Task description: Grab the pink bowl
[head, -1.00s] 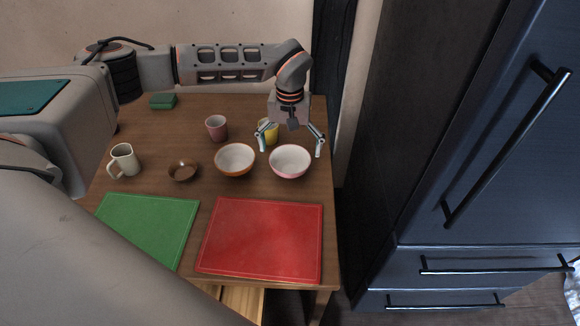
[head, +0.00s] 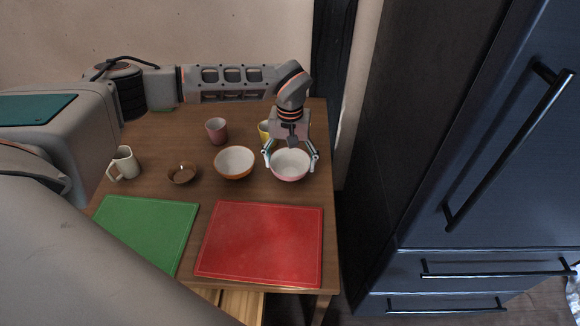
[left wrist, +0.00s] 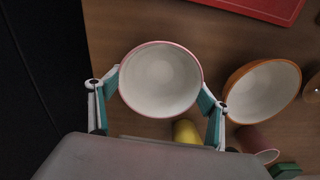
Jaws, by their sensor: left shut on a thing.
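The pink bowl (head: 290,166), white inside with a pink outer wall, is at the right side of the table. It also shows in the left wrist view (left wrist: 160,80), with its pink rim facing the camera. My left gripper (head: 291,162) has its two fingers on opposite sides of the bowl, shut on it across its width. In the left wrist view the gripper (left wrist: 158,100) has a finger touching each side of the bowl. I cannot tell whether the bowl is lifted off the table. My right gripper is not in view.
An orange bowl (head: 234,163) stands close left of the pink one. A yellow cup (head: 264,131) is behind, partly hidden by my gripper. A pink cup (head: 216,130), brown bowl (head: 182,173) and mug (head: 124,163) stand further left. Red (head: 260,244) and green (head: 146,232) boards lie in front.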

